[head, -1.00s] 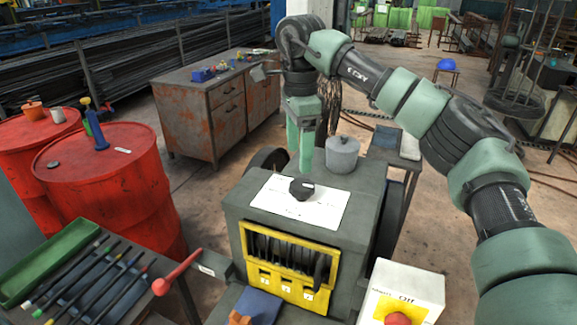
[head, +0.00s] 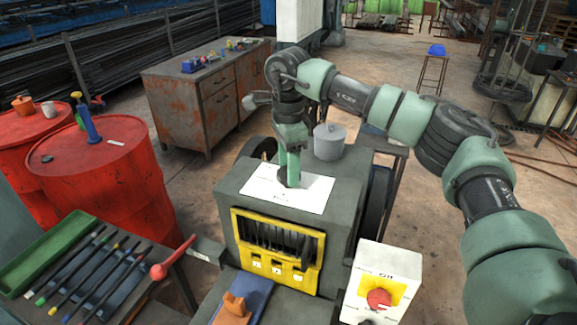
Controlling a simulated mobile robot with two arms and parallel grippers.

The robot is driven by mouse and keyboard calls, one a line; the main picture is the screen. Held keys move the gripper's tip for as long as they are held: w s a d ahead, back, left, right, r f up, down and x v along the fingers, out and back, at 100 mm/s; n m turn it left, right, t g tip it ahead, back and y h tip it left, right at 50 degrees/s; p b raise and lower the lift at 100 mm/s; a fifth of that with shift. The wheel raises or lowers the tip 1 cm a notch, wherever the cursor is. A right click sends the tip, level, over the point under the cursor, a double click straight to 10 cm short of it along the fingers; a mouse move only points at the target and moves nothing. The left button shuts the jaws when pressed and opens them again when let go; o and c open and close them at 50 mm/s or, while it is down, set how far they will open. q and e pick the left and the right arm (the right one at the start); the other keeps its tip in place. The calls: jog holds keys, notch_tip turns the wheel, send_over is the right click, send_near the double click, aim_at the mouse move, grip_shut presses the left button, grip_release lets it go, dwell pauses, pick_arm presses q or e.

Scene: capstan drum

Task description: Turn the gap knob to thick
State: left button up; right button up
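The gap knob (head: 282,179) is a small black knob on a white printed card (head: 312,196) on top of the grey machine. The card's print is too small to read. My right gripper (head: 288,178) points down from above, with its fingertips at the knob and covering most of it. I cannot tell whether the fingers are closed on the knob or still apart around it. The knob's pointing direction is hidden. My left gripper is not in view.
A grey lidded pot (head: 329,143) stands on the machine just behind the card. In front are a yellow guard frame (head: 272,268), a white box with a red button (head: 379,299) and a red-handled lever (head: 172,258). Red drums (head: 110,165) stand at left.

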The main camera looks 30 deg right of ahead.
jog(key=c, duration=0.4)
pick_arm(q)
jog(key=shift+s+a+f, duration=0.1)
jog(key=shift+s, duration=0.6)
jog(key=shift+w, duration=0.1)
pick_arm(e)
jog(key=shift+f+m+b, duration=0.1)
jog(key=shift+m+b, duration=0.25)
jog(key=shift+m, duration=0.75)
jog(key=m+b, duration=0.1)
jog(key=m, duration=0.4)
jog(key=m+b, duration=0.1)
jog(key=m, duration=0.4)
jog(key=shift+m, duration=0.4)
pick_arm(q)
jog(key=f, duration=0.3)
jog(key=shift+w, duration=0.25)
pick_arm(e)
jog(key=m, duration=0.4)
jog(key=shift+m, duration=0.3)
